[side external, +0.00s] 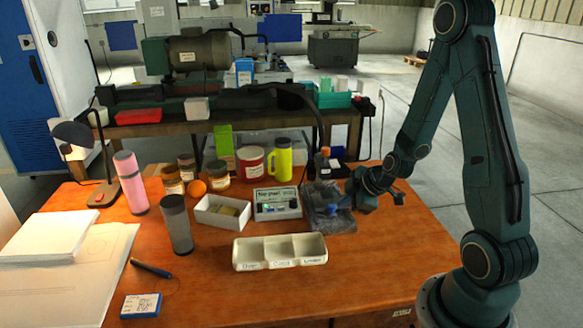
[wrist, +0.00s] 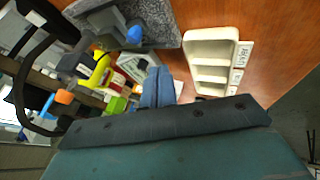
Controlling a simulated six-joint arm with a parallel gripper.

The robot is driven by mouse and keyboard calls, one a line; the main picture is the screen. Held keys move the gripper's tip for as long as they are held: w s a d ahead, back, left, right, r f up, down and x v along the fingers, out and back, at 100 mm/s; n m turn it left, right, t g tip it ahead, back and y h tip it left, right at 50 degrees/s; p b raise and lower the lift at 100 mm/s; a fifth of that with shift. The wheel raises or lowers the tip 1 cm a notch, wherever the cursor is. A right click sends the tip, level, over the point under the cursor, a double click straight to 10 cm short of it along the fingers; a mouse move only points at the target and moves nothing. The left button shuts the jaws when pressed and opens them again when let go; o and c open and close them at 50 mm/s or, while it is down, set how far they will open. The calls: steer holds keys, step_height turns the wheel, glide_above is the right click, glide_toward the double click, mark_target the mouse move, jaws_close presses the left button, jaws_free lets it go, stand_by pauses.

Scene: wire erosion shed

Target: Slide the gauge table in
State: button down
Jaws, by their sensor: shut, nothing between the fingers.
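A dark speckled stone slab (side external: 343,222) lies on the orange table, right of the white-and-green instrument box. The blue knob also shows in the side view (side external: 333,209). My gripper (side external: 364,205) hangs beside the slab's right side. Its blue fingers (wrist: 158,72) are together and empty, apart from the knob.
A cream three-compartment tray (side external: 235,254) lies in front of the slab. The instrument box (side external: 277,204), a white open box (side external: 222,226), a yellow mug (side external: 281,160) and a dark bottle (side external: 323,161) stand nearby. The table's right front is clear.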

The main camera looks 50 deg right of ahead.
mark_target(314, 201)
steer(key=shift+w+f, duration=0.1)
steer(key=x, duration=0.9)
steer(key=shift+w+f, duration=0.1)
steer(key=shift+f, duration=0.05)
steer(key=shift+w+d+f, duration=0.15)
steer(key=shift+w+d, duration=0.45)
steer(key=shift+w, duration=0.1)
steer(key=shift+w+d, duration=0.8)
steer(key=shift+w+d, duration=0.1)
steer(key=shift+d, duration=0.05)
steer(key=shift+w+d, duration=1.8)
